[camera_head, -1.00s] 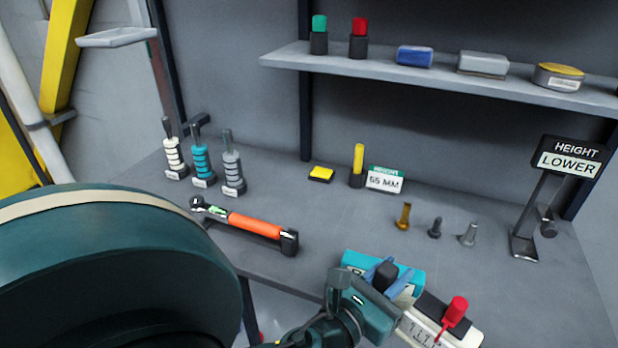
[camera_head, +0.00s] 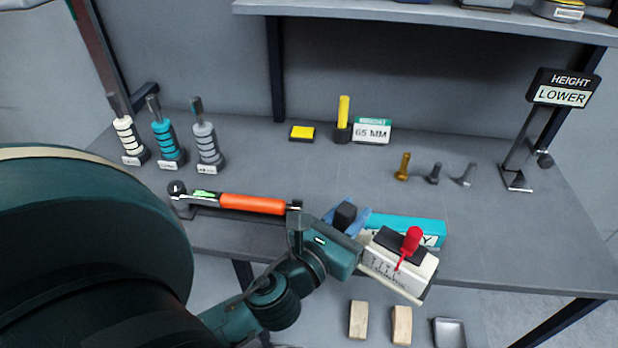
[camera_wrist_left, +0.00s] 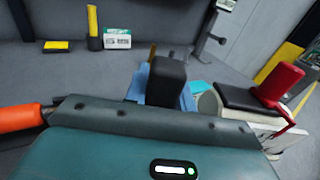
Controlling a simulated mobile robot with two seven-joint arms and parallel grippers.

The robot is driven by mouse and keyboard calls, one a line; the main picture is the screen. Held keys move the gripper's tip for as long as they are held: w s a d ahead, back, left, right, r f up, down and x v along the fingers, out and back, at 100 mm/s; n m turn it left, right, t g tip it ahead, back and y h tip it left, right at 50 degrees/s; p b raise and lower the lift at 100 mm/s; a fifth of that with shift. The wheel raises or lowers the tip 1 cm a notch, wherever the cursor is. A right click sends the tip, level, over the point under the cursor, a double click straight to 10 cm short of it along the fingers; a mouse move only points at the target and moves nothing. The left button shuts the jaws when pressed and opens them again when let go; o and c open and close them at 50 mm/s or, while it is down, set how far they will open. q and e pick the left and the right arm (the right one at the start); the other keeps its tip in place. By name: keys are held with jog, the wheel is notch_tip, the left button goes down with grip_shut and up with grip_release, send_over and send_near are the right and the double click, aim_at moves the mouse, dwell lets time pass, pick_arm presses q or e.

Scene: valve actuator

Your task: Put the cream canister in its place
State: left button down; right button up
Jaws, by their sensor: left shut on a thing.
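The cream canister (camera_head: 385,268) is a pale body with a black top piece and a red lever. It appears in front of the table's front edge in the head view, and at the right of the left wrist view (camera_wrist_left: 262,127). My left gripper (camera_head: 345,215) is shut, its blue fingers around a black block beside the canister; where block and canister join is hidden. The block also shows in the left wrist view (camera_wrist_left: 167,82). A teal box (camera_head: 428,224) with partly hidden lettering lies on the table just behind the canister. My right gripper is not in view.
An orange-handled wrench (camera_head: 252,204) lies left of my gripper. White, teal and grey ringed posts (camera_head: 208,150) stand at the back left. Several small bolts (camera_head: 402,167), a 65 MM card (camera_head: 371,132) and a LOWER height sign (camera_head: 562,92) stand behind. The table's right front (camera_head: 500,245) is clear.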

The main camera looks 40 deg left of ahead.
pick_arm(q)
jog(key=shift+s+a+r, duration=0.1)
jog(key=shift+a+r, duration=0.1)
jog(key=shift+a, duration=0.05)
